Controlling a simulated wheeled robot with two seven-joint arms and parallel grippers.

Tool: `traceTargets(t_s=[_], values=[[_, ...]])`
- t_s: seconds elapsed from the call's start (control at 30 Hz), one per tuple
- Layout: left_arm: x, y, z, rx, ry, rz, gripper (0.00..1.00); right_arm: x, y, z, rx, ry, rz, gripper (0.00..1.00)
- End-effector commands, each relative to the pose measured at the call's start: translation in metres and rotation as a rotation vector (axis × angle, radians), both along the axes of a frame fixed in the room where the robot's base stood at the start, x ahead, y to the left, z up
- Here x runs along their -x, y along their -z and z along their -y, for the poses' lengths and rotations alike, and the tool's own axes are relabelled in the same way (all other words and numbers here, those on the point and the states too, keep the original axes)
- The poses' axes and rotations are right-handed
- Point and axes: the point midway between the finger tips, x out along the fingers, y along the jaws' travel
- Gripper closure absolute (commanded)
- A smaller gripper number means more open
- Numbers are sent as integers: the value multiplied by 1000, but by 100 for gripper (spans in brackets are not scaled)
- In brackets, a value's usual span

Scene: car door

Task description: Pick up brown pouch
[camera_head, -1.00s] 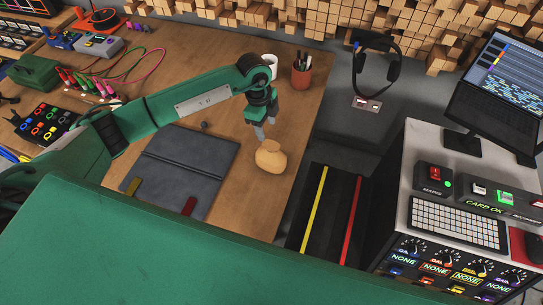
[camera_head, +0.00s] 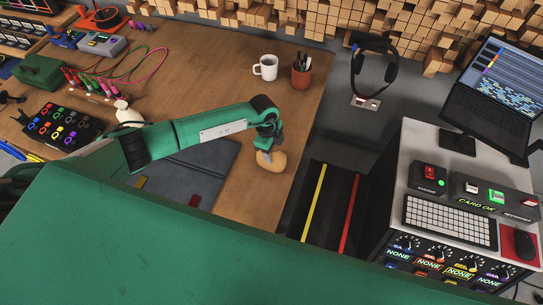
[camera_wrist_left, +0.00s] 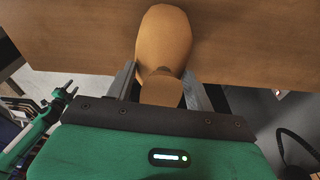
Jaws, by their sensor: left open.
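The brown pouch (camera_head: 276,161) is a tan, rounded sack on the wooden desk, near its right edge. In the left wrist view the pouch (camera_wrist_left: 164,38) lies between the two fingers, its narrow neck toward the palm. My left gripper (camera_head: 268,152) is at the pouch from above and covers part of it in the head view. Its fingers (camera_wrist_left: 160,88) are open on either side of the neck; I cannot tell whether they touch it.
A dark grey folder (camera_head: 190,170) lies left of the pouch, partly under my arm. A white mug (camera_head: 266,67) and a pencil cup (camera_head: 301,72) stand behind. Striped dark panels (camera_head: 328,203) are right of the desk edge. The desk middle (camera_head: 205,75) is clear.

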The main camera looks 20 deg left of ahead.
Motion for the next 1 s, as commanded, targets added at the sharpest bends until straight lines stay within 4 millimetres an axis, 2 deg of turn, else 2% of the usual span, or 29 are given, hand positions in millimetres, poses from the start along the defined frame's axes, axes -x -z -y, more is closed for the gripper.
traceTargets(t_s=[0.17,0.43,0.83,1.0], values=[[0,0,0,0,0,0,47,0,0,2,2,-1,0,60],[0,0,0,0,0,0,100,0,0,2,2,0,0,60],[-1,-3,0,1,0,2,100,-1,1,2,2,0,1,60],[-2,-16,0,2,-1,4,100,-1,6,1,1,0,1,60]])
